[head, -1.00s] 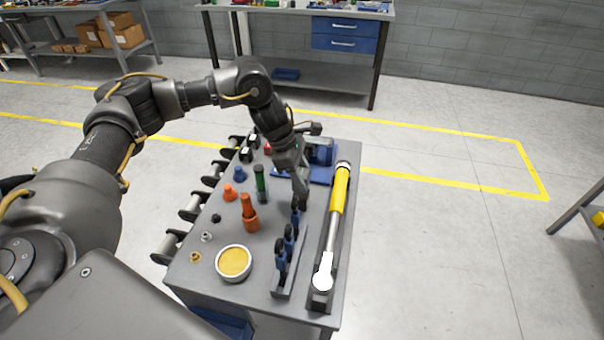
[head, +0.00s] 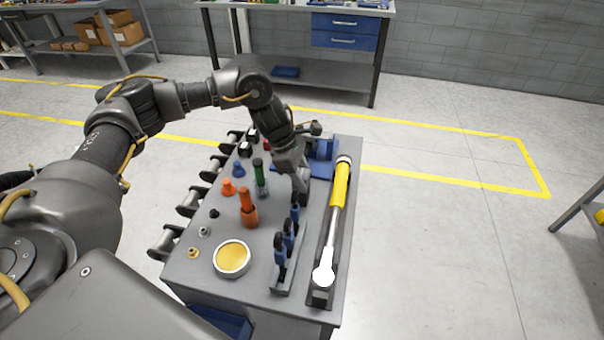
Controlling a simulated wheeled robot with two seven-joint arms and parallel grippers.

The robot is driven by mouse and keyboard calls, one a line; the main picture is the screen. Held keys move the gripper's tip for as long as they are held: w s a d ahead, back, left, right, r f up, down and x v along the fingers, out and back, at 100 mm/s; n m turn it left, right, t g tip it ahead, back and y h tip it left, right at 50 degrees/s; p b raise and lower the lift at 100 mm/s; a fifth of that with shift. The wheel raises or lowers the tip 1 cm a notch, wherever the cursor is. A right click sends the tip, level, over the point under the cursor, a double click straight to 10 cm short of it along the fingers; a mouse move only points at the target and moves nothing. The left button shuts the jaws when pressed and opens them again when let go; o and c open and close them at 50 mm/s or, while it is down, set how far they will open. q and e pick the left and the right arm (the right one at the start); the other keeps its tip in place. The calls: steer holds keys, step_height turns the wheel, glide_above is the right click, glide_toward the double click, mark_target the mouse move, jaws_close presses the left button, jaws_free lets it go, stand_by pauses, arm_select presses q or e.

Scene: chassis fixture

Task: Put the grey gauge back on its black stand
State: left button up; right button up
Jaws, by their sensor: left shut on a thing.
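My left gripper (head: 303,190) reaches down over the far middle of the grey cart top, just behind the rack of blue-handled tools. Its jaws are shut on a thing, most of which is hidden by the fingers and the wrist. I take it for the grey gauge, but its shape does not show clearly. I cannot pick out the black stand with certainty. My right gripper is not in view.
Blue-handled tools stand in a rack (head: 283,287) close in front of the gripper. A yellow-handled wrench (head: 340,188) lies to the right. A green-topped bottle (head: 261,180), an orange tool (head: 248,208) and a round yellow-filled dish (head: 232,258) are left. A blue fixture (head: 325,150) sits behind.

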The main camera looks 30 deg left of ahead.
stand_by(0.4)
arm_select(q)
steer(key=o, duration=1.3)
steer(key=shift+c, duration=0.2)
steer(key=shift+f, duration=0.15)
steer(key=shift+p+v, duration=0.55)
steer(key=shift+v, duration=0.45)
steer(key=p+v, duration=0.2)
steer(key=v, duration=0.3)
